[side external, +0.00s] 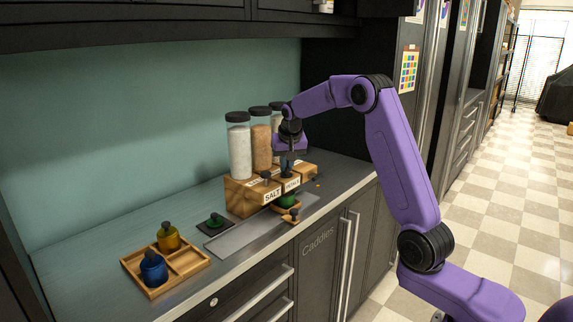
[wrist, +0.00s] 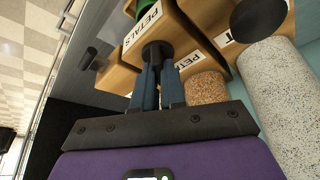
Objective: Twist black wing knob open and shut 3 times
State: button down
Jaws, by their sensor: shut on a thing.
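The wooden dispenser box (side external: 238,197) stands on the counter, with white labels on its front; one reads SALT. In the side view my gripper (side external: 287,165) is at the box's front top, pointing down. In the wrist view my gripper (wrist: 157,58) has its two blue-grey fingers close together on either side of a black knob (wrist: 157,48), shut on it. The knob sits by a block labelled PETALS (wrist: 143,24). Its wings are partly hidden by the fingers, so its turn angle cannot be told. Another black knob (side external: 265,175) shows above the SALT label.
Tall clear jars with black lids (side external: 239,150) stand on the box. A green container (side external: 286,201) sits under its front. A grey strip (side external: 235,236) lies before it. A wooden tray (side external: 188,262) at left holds blue (side external: 153,268) and amber (side external: 168,238) bottles.

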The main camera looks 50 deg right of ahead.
jog(key=shift+f, duration=0.1)
jog(key=c, duration=1.2)
grip_release()
jog(key=v, duration=1.7)
jog(key=shift+r, duration=0.3)
